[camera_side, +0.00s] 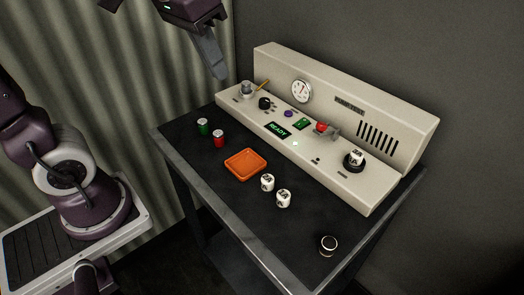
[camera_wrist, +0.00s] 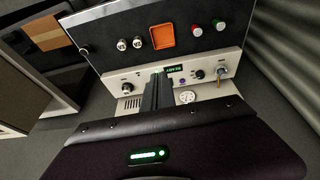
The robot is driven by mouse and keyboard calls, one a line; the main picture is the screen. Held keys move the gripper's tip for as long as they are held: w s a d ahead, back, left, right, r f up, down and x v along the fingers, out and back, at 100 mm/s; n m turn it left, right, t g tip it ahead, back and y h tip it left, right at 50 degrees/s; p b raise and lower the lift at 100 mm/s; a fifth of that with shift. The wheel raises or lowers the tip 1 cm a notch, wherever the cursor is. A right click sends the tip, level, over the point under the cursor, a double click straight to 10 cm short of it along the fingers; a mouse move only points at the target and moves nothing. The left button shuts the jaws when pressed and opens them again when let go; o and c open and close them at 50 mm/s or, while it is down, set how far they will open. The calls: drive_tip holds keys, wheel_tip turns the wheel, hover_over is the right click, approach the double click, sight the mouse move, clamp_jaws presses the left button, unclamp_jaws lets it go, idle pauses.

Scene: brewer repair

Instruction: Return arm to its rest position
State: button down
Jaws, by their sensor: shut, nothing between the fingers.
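My gripper (camera_side: 219,73) hangs high at the top of the side view, above the left end of the cream brewer panel (camera_side: 330,165). Its fingers are together with nothing between them. In the wrist view the gripper (camera_wrist: 158,76) points toward the panel, its fingers overlapping the panel in the picture. It is clear of the table. The panel's small display (camera_side: 278,130) reads READY, and a small green light glows near it.
On the dark table (camera_side: 225,205) are an orange tray (camera_side: 246,176), a green can (camera_side: 203,127), a red can (camera_side: 218,139), two white labelled cylinders (camera_side: 283,198) and a dark round cap (camera_side: 329,245). A grey wall stands behind.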

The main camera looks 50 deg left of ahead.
drive_tip(key=s+f+t, duration=0.1)
drive_tip(key=s+f, duration=0.3)
drive_tip(key=s, duration=0.7)
drive_tip(key=shift+s+f+t, duration=0.15)
drive_tip(key=shift+s+t, duration=0.15)
drive_tip(key=shift+t, duration=0.1)
